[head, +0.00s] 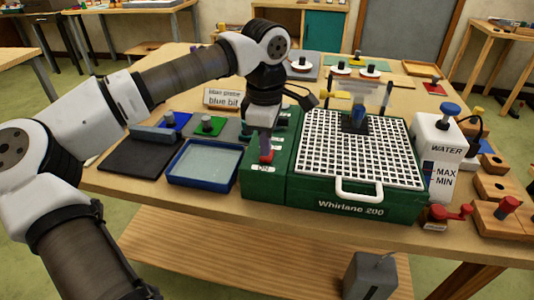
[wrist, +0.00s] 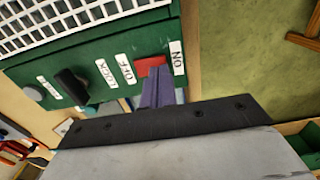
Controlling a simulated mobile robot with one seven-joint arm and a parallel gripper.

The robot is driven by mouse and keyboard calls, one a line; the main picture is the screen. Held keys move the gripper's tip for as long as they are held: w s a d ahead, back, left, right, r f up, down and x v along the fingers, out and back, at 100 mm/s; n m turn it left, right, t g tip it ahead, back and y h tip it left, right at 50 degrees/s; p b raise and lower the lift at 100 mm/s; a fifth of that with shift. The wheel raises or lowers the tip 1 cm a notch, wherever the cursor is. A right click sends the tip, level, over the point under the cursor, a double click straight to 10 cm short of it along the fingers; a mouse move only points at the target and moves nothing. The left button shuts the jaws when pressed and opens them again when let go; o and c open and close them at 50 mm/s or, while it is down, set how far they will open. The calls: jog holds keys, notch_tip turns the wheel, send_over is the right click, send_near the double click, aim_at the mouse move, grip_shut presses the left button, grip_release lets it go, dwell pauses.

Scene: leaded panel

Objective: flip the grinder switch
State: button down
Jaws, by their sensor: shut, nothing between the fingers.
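The green grinder (head: 350,208), marked "Whirlane 200", stands on the table with a white grid top (head: 360,150). Its red switch (head: 266,157) is on the green control strip at the grinder's left side. In the wrist view the red switch (wrist: 150,66) lies between an OFF label (wrist: 125,68) and an ON label (wrist: 176,57). My gripper (head: 266,148) points down at the switch, shut and empty. In the wrist view its fingertips (wrist: 157,74) overlap the switch's edge; I cannot tell whether they touch it or which way it is tipped.
A black knob (wrist: 72,83) and a LOCK label (wrist: 103,73) sit beside the switch. A blue tray (head: 205,183) is left of the grinder. A white water tank (head: 438,150) and wooden blocks (head: 497,187) stand to the right. A small sign (head: 222,97) stands behind.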

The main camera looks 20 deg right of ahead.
jog(key=shift+f+b, duration=0.45)
jog(key=shift+f, duration=0.2)
dwell(0.3)
jog(key=shift+r+p, duration=2.55)
jog(key=shift+r, duration=1)
